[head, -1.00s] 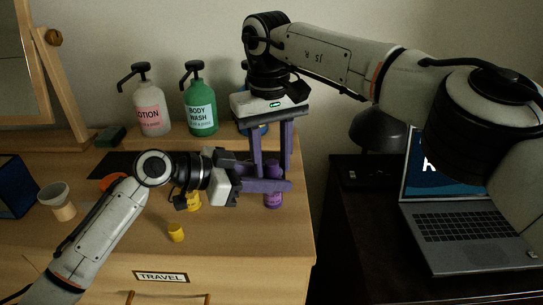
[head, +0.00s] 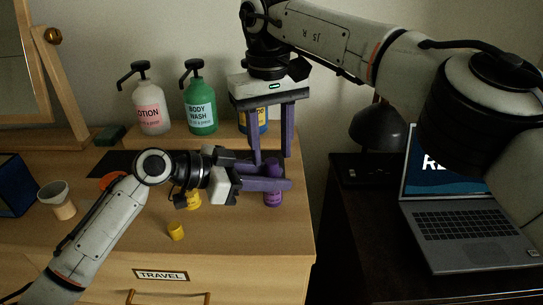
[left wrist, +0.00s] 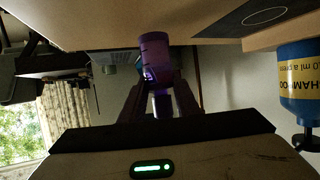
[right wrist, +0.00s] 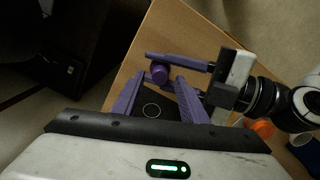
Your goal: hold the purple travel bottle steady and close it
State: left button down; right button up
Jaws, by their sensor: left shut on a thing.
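The purple travel bottle (head: 273,199) stands upright near the right edge of the dresser top. My left gripper (head: 277,184) is shut on it from the left. The bottle also shows in the left wrist view (left wrist: 153,48). A purple top (head: 273,164) shows above the left fingers; it shows as a round purple end in the right wrist view (right wrist: 159,72). I cannot tell how tightly it sits. My right gripper (head: 272,156) points down above the bottle, its fingers spread and empty. In the right wrist view, its fingertips (right wrist: 158,82) are near the top.
A cup (head: 58,201) is farther left. Lotion (head: 150,112), body wash (head: 201,105) and a blue shampoo bottle (head: 262,121) stand on the back shelf. The dresser's right edge is close.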

jog(key=shift+r, duration=0.85)
jog(key=o, duration=0.6)
jog(key=shift+c, duration=0.2)
pick_arm(q)
jog(key=c, duration=1.3)
grip_release()
jog(key=shift+o, duration=0.2)
jog(key=b+v, duration=0.1)
jog(key=v, duration=0.9)
pick_arm(e)
jog(key=shift+f, duration=0.5)
pick_arm(q)
jog(key=shift+s+a+r, duration=0.1)
